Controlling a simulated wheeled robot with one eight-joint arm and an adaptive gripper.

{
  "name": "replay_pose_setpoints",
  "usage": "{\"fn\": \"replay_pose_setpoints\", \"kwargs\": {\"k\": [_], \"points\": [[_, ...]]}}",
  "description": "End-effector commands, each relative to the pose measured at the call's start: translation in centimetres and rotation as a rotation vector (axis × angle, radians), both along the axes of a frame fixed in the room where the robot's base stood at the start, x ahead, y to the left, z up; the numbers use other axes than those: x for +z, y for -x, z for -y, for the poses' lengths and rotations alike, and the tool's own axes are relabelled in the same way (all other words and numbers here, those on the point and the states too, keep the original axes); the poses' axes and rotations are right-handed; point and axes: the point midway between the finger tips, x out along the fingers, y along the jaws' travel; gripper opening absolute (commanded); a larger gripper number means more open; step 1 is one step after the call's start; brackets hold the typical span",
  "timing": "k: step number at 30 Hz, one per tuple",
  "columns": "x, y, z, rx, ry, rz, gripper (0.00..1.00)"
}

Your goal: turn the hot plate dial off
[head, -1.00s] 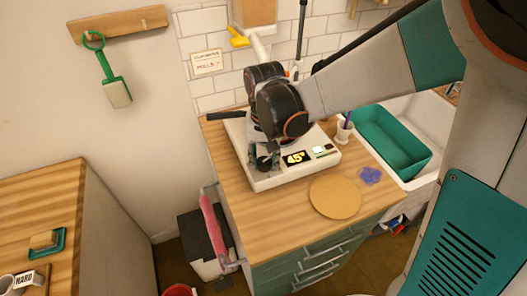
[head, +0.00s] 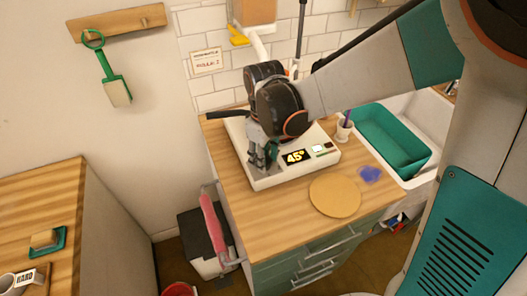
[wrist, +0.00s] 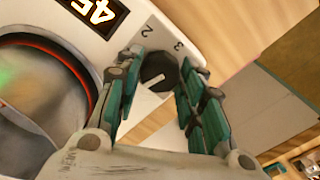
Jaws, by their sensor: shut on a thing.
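The white hot plate (head: 300,176) stands on the wooden counter, with a lit display (head: 295,157) reading 45°. Its dark round dial (wrist: 158,70) has a pale pointer line, with the numbers 2 and 3 printed beside it. I cannot tell which setting the line marks. My gripper (head: 262,164) is at the front left corner of the hot plate. In the wrist view, my gripper (wrist: 161,88) has its teal-padded fingers on both sides of the dial, shut on it. In the head view, my gripper hides the dial.
A round tan board (head: 335,196) and a blue-violet patch (head: 370,174) lie on the counter at the right. A teal basin (head: 392,140) sits in the sink. A pink cloth (head: 212,225) hangs at the counter's left side.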

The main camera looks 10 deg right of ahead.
Motion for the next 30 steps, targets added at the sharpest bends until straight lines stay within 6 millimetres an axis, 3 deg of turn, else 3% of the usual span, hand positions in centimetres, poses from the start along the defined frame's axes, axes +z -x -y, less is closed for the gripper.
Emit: {"fn": "replay_pose_setpoints", "kwargs": {"k": [12,30], "points": [[-0.04,0.03,0.01,0.234,0.000,0.000,0.12],[-0.04,0.04,0.01,0.285,0.000,0.000,0.12]]}}
